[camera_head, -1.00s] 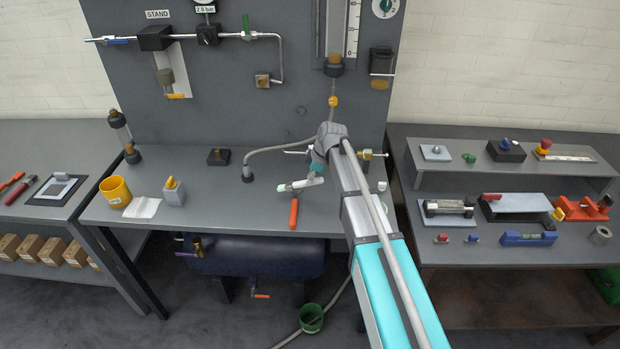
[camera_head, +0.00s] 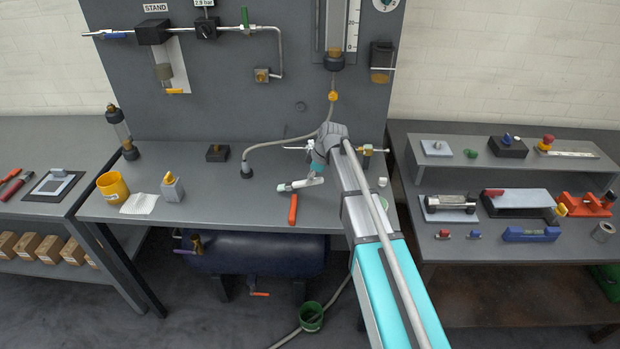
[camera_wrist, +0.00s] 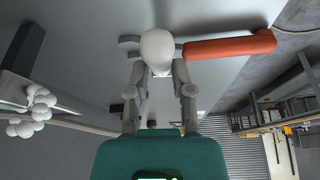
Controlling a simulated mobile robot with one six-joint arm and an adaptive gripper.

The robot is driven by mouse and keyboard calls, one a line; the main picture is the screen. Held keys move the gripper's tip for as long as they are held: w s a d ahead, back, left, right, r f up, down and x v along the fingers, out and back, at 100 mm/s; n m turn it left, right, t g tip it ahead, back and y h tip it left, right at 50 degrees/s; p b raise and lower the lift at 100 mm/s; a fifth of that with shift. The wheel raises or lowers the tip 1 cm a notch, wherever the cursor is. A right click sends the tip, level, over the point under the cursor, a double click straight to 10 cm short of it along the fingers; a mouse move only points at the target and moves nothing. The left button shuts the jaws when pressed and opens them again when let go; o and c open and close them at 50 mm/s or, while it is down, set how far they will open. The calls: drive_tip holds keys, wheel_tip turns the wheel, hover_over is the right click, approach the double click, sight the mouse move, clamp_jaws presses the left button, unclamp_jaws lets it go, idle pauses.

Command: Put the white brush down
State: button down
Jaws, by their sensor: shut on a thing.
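The white brush (camera_wrist: 157,48) shows in the wrist view as a rounded white end between my fingertips. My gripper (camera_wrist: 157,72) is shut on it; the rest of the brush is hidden. In the head view my gripper (camera_head: 297,184) is low over the front middle of the grey bench (camera_head: 235,207).
An orange-handled tool (camera_head: 293,209) lies close by my gripper; its handle also shows in the wrist view (camera_wrist: 230,46). A grey hose (camera_head: 285,145) curves behind. A yellow cup (camera_head: 113,188), white cloth (camera_head: 139,204) and grey block (camera_head: 172,189) stand left. Bench between block and gripper is clear.

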drive_tip(key=shift+f, duration=0.2)
drive_tip(key=shift+d+f+y+b, duration=0.15)
drive_tip(key=shift+f+y+b, duration=0.15)
drive_tip(key=shift+b, duration=0.25)
drive_tip(key=shift+d+f, duration=0.1)
drive_tip(key=shift+d, duration=0.05)
drive_tip(key=shift+d+f+y+b, duration=0.15)
drive_tip(key=shift+f+y+b, duration=0.2)
drive_tip(key=shift+b, duration=0.35)
drive_tip(key=shift+s, duration=0.1)
drive_tip(key=c, duration=0.8)
unclamp_jaws()
drive_tip(key=shift+o, duration=0.2)
drive_tip(key=o, duration=0.5)
